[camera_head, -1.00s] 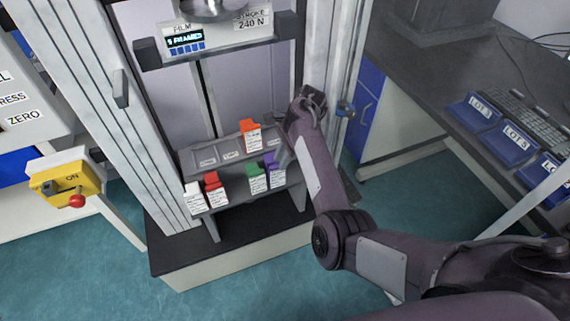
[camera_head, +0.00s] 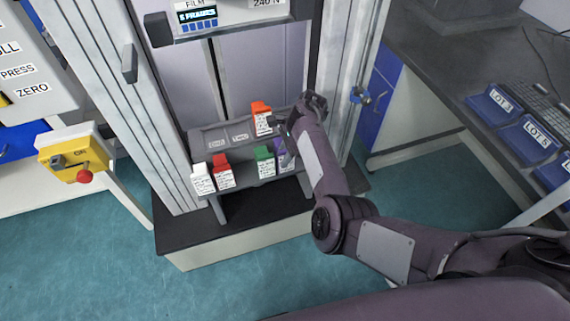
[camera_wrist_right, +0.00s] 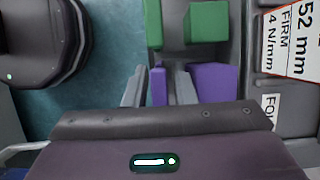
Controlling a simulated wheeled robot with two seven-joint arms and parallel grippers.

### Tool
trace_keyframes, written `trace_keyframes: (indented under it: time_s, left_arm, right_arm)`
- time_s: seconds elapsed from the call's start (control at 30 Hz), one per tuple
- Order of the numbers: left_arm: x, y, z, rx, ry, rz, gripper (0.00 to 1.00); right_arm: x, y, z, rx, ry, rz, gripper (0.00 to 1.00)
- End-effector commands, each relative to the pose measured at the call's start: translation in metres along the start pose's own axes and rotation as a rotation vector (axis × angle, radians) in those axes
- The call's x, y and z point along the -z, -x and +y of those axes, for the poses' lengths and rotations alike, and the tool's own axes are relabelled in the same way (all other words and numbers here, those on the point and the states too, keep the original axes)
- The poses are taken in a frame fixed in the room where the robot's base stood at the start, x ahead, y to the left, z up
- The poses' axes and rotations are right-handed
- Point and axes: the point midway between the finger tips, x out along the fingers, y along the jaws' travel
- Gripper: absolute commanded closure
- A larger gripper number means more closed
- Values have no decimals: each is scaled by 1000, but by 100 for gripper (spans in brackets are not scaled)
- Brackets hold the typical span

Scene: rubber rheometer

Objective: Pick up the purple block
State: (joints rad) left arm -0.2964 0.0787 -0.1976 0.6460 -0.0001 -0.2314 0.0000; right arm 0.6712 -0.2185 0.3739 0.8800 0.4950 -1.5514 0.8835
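The purple block (camera_head: 284,153) stands at the right end of the front row on the grey rack, partly hidden behind my right gripper. In the right wrist view its purple parts (camera_wrist_right: 213,82) show as a wide piece and a narrow strip. My right gripper (camera_wrist_right: 160,82) has its two fingers on either side of the narrow strip, with small gaps showing. One finger lies between the strip and the wide piece. The fingers look open; contact is not clear. My left gripper is not in view.
The green block (camera_head: 265,162) stands just left of the purple one. The red block (camera_head: 222,170) and white block (camera_head: 202,180) stand further left. The orange block (camera_head: 262,118) stands in the back row. The grey rack (camera_head: 215,140) sits between the machine's upright columns.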

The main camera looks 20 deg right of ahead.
Motion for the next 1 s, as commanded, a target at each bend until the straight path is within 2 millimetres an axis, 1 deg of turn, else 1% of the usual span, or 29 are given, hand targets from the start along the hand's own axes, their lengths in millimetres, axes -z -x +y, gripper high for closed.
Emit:
trace_keyframes:
  time_s: [0.07,0.1,0.27,0.5,0.77,0.87,1.0]
  left_arm:
    - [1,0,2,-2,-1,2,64]
    - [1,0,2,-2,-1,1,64]
    - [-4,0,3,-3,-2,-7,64]
    - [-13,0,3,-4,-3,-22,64]
    - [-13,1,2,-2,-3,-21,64]
    - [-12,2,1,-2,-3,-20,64]
    - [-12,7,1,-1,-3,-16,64]
  right_arm:
    - [0,0,0,0,0,0,76]
    - [0,0,0,0,0,0,79]
    - [0,1,0,0,0,0,100]
    - [0,1,0,1,1,0,100]
    - [-1,3,0,1,1,1,100]
    - [-3,9,-1,2,2,2,100]
    - [-9,25,-1,3,1,2,100]
